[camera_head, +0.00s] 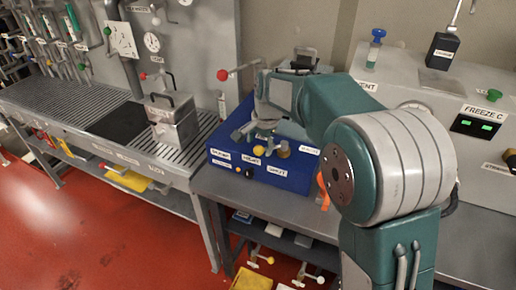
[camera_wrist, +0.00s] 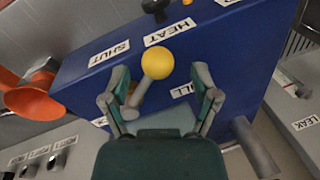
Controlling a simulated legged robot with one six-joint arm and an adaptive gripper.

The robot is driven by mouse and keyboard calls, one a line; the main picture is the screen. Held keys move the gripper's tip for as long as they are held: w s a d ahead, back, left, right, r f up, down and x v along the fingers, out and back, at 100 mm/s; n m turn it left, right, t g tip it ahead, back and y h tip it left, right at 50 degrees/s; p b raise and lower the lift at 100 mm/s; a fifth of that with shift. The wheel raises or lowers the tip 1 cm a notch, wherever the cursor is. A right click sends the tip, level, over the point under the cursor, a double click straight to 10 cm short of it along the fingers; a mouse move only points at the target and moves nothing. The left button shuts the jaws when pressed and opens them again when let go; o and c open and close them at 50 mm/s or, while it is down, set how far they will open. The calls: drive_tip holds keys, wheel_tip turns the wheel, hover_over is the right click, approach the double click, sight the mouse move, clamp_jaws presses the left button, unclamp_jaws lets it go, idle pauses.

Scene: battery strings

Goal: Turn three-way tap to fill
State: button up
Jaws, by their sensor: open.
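A blue box (camera_head: 222,157) stands on the grey bench, with white labels on its face. In the wrist view the blue box (camera_wrist: 245,35) carries a lever with a yellow ball (camera_wrist: 157,60), apparently the three-way tap. The ball lies close to the HEAT label (camera_wrist: 169,32); SHUT (camera_wrist: 109,53) is to the left and a partly hidden label ending in ILL (camera_wrist: 183,90) is below right. My gripper (camera_wrist: 161,80) is open, its fingers on either side of the lever. Whether they touch it, I cannot tell. The yellow ball also shows in the head view (camera_head: 259,150).
An orange handle (camera_wrist: 35,98) sits left of the lever in the wrist view, and a grey rod (camera_wrist: 254,145) stands at lower right. In the head view, a grey metal box (camera_head: 172,130) is left of the blue box, and the FREEZE panel (camera_head: 476,128) is at right.

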wheel_tip(320, 180, up, 10)
drive_tip(key=s+d, duration=0.1)
drive_tip(key=shift+d, duration=0.15)
drive_tip(key=s+d+r+n+t+h, duration=0.1)
drive_tip(key=s+d+n+t, duration=0.15)
drive_tip(key=s+d, duration=0.6)
drive_tip(key=s+d+r+n+t, duration=0.1)
drive_tip(key=s+d+n, duration=0.35)
drive_tip(key=s, duration=0.75)
drive_tip(key=s+d+f, duration=0.4)
drive_tip(key=s+f, duration=0.1)
drive_tip(key=s, duration=0.3)
drive_tip(key=shift+d+t+h, duration=0.25)
drive_tip(key=shift+t+h, duration=0.1)
drive_tip(key=shift+h, duration=0.05)
